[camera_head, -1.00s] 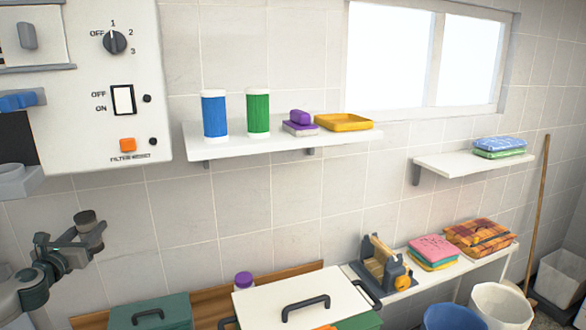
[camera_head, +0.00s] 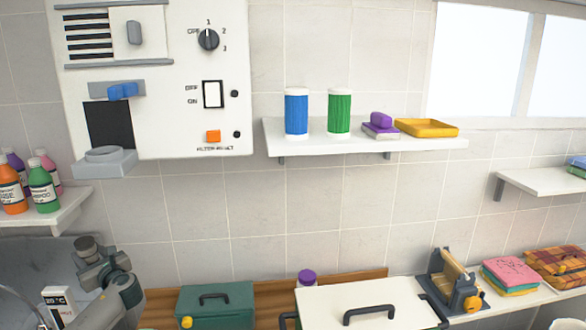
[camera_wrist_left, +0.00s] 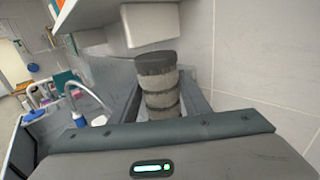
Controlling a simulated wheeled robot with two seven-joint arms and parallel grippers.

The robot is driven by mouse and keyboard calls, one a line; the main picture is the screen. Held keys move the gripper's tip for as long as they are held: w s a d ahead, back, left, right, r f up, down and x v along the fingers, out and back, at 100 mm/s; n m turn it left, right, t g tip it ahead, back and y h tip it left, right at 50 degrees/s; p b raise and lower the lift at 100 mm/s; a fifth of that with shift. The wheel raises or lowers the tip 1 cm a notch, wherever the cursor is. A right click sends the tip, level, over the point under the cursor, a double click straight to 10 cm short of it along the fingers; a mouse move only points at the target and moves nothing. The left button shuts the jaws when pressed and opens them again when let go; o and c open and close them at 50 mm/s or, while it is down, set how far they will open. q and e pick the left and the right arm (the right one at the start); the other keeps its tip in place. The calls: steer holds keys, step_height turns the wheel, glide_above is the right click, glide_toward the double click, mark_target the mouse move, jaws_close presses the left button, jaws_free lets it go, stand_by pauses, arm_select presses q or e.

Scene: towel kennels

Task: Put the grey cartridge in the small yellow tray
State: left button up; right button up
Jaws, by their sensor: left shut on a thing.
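The grey cartridge (camera_wrist_left: 160,85), a dark-topped ribbed cylinder, stands between the fingers of my left gripper (camera_wrist_left: 165,103) in the left wrist view. In the head view the cartridge (camera_head: 86,242) shows small at the lower left, and my left gripper (camera_head: 100,262) is shut on it. The small yellow tray (camera_head: 428,128) lies on the right end of the wall shelf, and no thing shows in it. The gripper is well left of the tray and lower in the picture. My right gripper is not in view.
The white shelf (camera_head: 300,148) also holds a blue cylinder (camera_head: 296,112), a green cylinder (camera_head: 339,112) and a purple thing on a sponge (camera_head: 380,126). The control panel (camera_head: 160,85) hangs left of it, above the gripper. Bottles (camera_head: 42,188) stand on a left shelf.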

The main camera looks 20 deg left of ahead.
arm_select(q)
steer(key=shift+s+f+n+g, duration=0.4)
steer(key=shift+s+f+g, duration=0.25)
steer(key=shift+s, duration=0.2)
steer(key=w+d+r+m+t+h, duration=0.25)
steer(key=w+d, duration=0.25)
steer(key=d, duration=0.5)
steer(key=w+d+r+m+t+h, duration=0.1)
steer(key=w+d+r+m+t, duration=0.4)
steer(key=d, duration=0.6)
steer(key=w+d+r+t+h, duration=0.1)
steer(key=w+d+t+h, duration=0.15)
steer(key=w+d, duration=0.55)
steer(key=s+d+r+m+t+h, duration=0.2)
steer(key=s+d+r+m+h, duration=0.15)
steer(key=d, duration=0.85)
steer(key=s+d+r+m+t+h, duration=0.15)
steer(key=d+h, duration=0.25)
steer(key=d, duration=0.7)
steer(key=s+d+r+m+t+h, duration=0.1)
steer(key=s+d+r+m+h, duration=0.25)
steer(key=d, duration=0.85)
step_height(320, 180, down, 15)
steer(key=b, duration=1.4)
steer(key=shift+w, duration=0.15)
